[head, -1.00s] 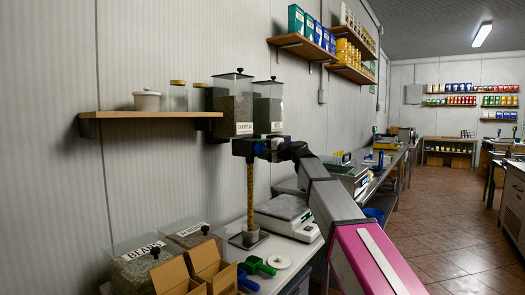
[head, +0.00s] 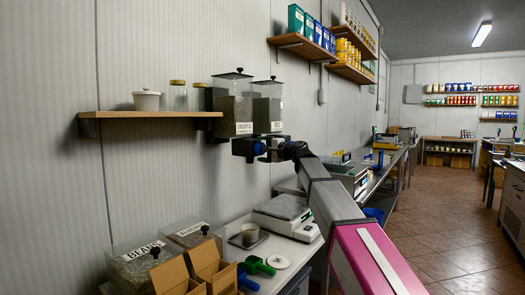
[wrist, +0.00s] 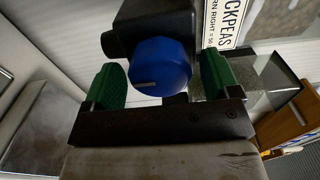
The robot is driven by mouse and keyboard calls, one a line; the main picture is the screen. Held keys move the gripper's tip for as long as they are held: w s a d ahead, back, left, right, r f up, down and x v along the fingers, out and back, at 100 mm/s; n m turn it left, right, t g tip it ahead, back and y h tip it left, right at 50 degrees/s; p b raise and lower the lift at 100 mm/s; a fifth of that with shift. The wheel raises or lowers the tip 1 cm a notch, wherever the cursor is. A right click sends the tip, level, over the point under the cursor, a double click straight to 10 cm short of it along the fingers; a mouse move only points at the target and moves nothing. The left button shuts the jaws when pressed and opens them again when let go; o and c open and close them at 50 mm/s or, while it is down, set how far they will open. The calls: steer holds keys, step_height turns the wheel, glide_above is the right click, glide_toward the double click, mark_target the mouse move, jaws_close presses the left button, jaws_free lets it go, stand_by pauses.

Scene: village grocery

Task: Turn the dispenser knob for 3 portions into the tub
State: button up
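The chickpea dispenser (head: 231,103) is a clear bin with a printed label, mounted on the wall. My gripper (wrist: 161,80) has one green finger on each side of the knob. Narrow gaps show between fingers and knob, so it looks open around it. In the head view my gripper (head: 272,149) is at the dispenser's outlet. The tub (head: 250,232) stands upright on a small dark plate below the outlet. Its contents are too small to make out.
A second dispenser (head: 267,107) hangs just beyond. A scale (head: 283,212) stands right of the tub. A green scoop (head: 258,265), a white lid (head: 278,262), cardboard boxes (head: 208,265) and a bean bin (head: 148,265) are in front. A wooden shelf (head: 150,114) is at left.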

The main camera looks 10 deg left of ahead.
steer(key=v, duration=1)
steer(key=shift+d, duration=0.4)
steer(key=shift+s, duration=0.1)
stand_by(0.4)
steer(key=w+a+n, duration=0.1)
steer(key=a+n, duration=0.2)
steer(key=n, duration=0.2)
steer(key=w+a+n, duration=0.1)
steer(key=a+n, duration=0.2)
steer(key=n, duration=0.2)
steer(key=w+a+n, duration=0.2)
steer(key=a+n, duration=0.2)
steer(key=n, duration=0.2)
steer(key=shift+a, duration=0.1)
stand_by(0.3)
steer(key=shift+s, duration=0.1)
steer(key=c, duration=0.9)
